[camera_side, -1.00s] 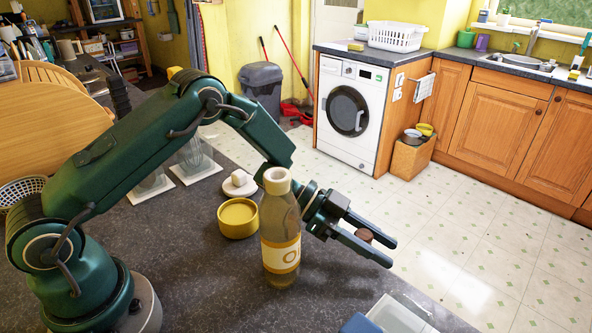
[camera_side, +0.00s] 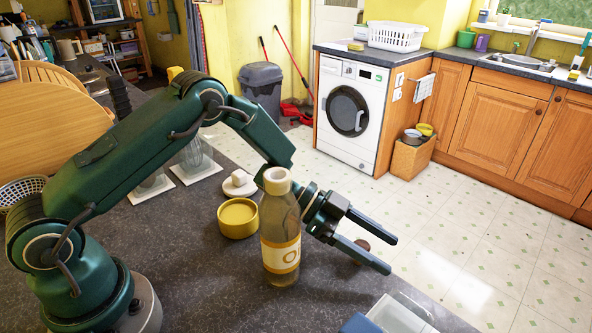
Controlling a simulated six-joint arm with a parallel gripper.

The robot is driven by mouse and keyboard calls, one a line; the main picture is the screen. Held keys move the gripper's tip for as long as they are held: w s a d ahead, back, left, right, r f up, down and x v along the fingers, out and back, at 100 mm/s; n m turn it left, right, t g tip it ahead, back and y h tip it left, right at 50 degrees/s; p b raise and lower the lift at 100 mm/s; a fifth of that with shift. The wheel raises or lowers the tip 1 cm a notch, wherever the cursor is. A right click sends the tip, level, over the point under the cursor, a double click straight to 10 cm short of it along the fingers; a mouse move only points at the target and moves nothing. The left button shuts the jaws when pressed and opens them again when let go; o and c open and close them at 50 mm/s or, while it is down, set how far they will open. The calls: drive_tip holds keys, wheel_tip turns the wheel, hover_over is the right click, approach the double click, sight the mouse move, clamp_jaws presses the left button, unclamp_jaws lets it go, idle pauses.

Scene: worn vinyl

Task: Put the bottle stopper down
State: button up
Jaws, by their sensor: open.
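The brown bottle stopper (camera_side: 362,244) shows in the side view between the two fingers of my gripper (camera_side: 391,255), partly hidden by the nearer finger. My gripper is open, with its fingers pointing right and slightly down. I cannot tell whether the stopper rests on the worktop or still touches a finger. A bottle (camera_side: 281,228) with a pale neck and a yellow label stands upright just left of my gripper.
A yellow round dish (camera_side: 238,218) stands left of the bottle, with a white object (camera_side: 240,184) behind it. A clear-lidded container (camera_side: 402,315) is at the front right.

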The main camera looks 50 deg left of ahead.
drive_tip(key=v, duration=1.2)
drive_tip(key=w+a+r+n+t+y, duration=0.3)
drive_tip(key=w+a+r+t+y, duration=0.15)
drive_tip(key=w+r+t, duration=0.2)
drive_tip(key=s+a+r+n+t+y, duration=0.2)
drive_tip(key=a+r+n+y, duration=0.3)
drive_tip(key=r+y, duration=0.25)
drive_tip(key=s+d+f+n+g, duration=0.2)
drive_tip(key=s+g, duration=0.2)
drive_tip(key=s, duration=0.7)
drive_tip(key=s+d+f+n+g, duration=0.2)
drive_tip(key=s+f+n+g, duration=0.1)
drive_tip(key=s, duration=0.8)
drive_tip(key=shift+s+g, duration=0.4)
drive_tip(key=shift+g, duration=0.05)
